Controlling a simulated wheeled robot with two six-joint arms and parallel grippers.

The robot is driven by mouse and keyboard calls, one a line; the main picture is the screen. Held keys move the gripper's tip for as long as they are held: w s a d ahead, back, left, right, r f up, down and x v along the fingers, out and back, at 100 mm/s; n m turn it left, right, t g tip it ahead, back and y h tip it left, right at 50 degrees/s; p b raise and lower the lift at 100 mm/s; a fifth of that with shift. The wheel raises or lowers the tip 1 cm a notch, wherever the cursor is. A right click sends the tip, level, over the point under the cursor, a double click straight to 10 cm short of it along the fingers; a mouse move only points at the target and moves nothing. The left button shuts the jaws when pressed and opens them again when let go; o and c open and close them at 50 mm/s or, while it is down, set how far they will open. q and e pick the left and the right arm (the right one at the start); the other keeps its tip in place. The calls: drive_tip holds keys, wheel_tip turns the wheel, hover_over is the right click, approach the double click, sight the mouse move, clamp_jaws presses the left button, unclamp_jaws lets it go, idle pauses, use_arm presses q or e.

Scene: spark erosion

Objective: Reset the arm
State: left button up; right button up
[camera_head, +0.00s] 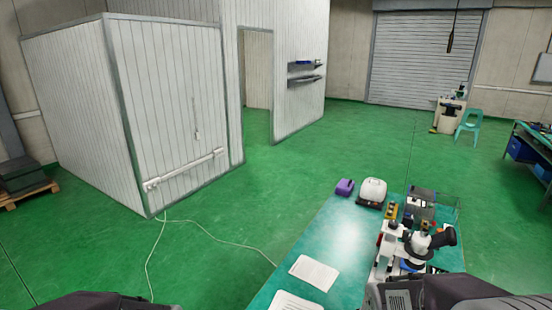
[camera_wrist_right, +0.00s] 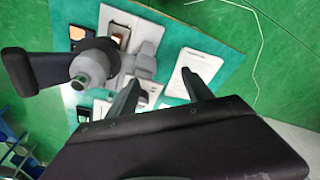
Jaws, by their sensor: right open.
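My right gripper (camera_wrist_right: 160,77) shows in the right wrist view with its two dark fingers spread apart and nothing between them. It is over the teal workbench (camera_wrist_right: 228,53), and a white-and-grey microscope (camera_wrist_right: 112,62) with a black eyepiece tube is just left of the fingers. In the head view, dark parts of my arms show at the bottom edge on the left and on the right. My left gripper's fingers are out of frame. The microscope (camera_head: 416,243) stands on the right part of the workbench (camera_head: 322,230) in the head view.
White sheets (camera_head: 314,272) lie on the bench. A white cable (camera_head: 205,231) crosses the green floor. Open floor lies left of the bench, before a white booth (camera_head: 175,100).

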drive_tip(key=s+a+f+b, duration=0.1)
drive_tip(key=s+f+b, duration=0.1)
drive_tip(key=f+b, duration=0.4)
drive_tip(key=s+f+g+b, duration=0.1)
drive_tip(key=s+f+b, duration=0.2)
drive_tip(key=f+b, duration=0.3)
wheel_tip(320, 180, down, 2)
drive_tip(key=shift+a+f+m+b, duration=0.2)
drive_tip(key=shift+a+m+b, duration=0.15)
drive_tip(key=shift+m, duration=0.05)
drive_tip(key=shift+w, duration=0.1)
